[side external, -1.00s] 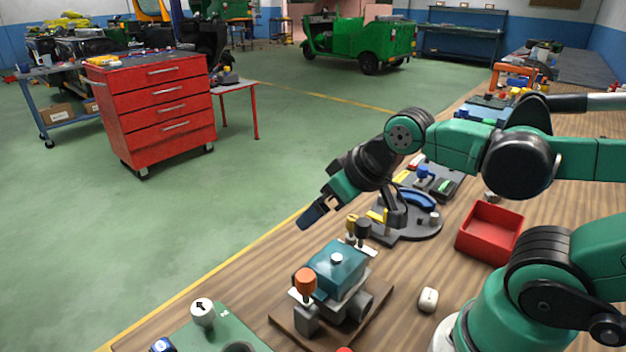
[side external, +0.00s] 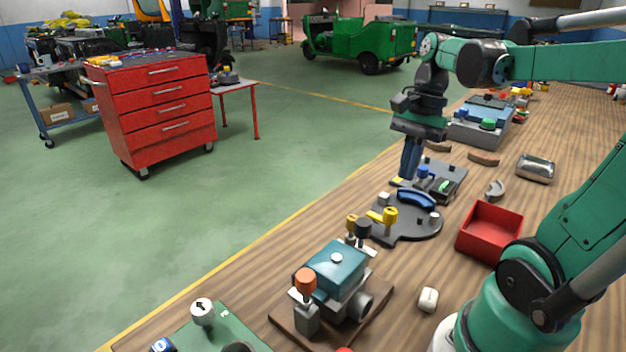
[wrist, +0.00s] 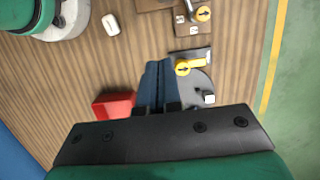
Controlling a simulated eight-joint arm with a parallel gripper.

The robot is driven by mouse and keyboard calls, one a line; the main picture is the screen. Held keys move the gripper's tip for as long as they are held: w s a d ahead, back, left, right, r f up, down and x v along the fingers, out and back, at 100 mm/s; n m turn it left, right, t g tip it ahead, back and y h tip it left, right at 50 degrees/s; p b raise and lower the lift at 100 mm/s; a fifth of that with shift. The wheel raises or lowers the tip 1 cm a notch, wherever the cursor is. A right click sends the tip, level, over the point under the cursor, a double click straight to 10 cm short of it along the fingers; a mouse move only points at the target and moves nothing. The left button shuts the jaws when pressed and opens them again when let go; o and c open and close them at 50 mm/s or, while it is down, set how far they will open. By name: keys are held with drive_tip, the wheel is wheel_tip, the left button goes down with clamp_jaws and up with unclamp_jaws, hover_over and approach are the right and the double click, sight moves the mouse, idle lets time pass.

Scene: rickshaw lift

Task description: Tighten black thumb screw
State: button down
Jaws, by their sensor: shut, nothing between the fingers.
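A black knob (side external: 362,229) stands beside a yellow knob (side external: 351,223) at the back end of the teal block's clamp fixture (side external: 337,268) in the side view. I take it for the black thumb screw; I cannot make it out clearly in the wrist view. My gripper (side external: 409,160) points down farther back along the bench, well apart from the knob, beyond the round dark plate. Its blue fingers are together and empty, as the wrist view (wrist: 158,85) also shows. The fingertips look close to a small plate with a blue knob (side external: 423,172); contact cannot be told.
The round plate (side external: 405,232) carries a blue arc and a yellow handle (side external: 389,215). A red bin (side external: 490,230) stands to its right, and a white mouse-like object (side external: 428,299) lies nearer. An orange knob (side external: 305,283) tops the fixture's near end. Bare wood lies between these.

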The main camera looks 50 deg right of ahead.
drive_tip(key=x, duration=1)
drive_tip(key=a, duration=0.3)
drive_tip(key=shift+a, duration=0.45)
drive_tip(key=shift+s+a+m+t, duration=0.15)
drive_tip(key=shift+s+m+t, duration=0.05)
drive_tip(key=shift+m, duration=0.65)
drive_tip(key=shift+s+a+m+t, duration=0.2)
drive_tip(key=shift+m, duration=0.65)
drive_tip(key=shift+s+a+m, duration=0.15)
drive_tip(key=shift+a+m, duration=0.1)
drive_tip(key=shift+m, duration=0.65)
drive_tip(key=shift+s+a+m+t+h, duration=0.1)
drive_tip(key=shift+a+m+t+h, duration=0.2)
drive_tip(key=shift+m, duration=0.95)
drive_tip(key=shift+s+a+m+t+h, duration=0.15)
drive_tip(key=shift+a+m+t, duration=0.25)
drive_tip(key=shift+m, duration=0.85)
drive_tip(key=shift+w+a+m, duration=0.1)
drive_tip(key=shift+m, duration=0.2)
drive_tip(key=shift+w+a, duration=0.1)
drive_tip(key=shift+a, duration=0.35)
idle(0.4)
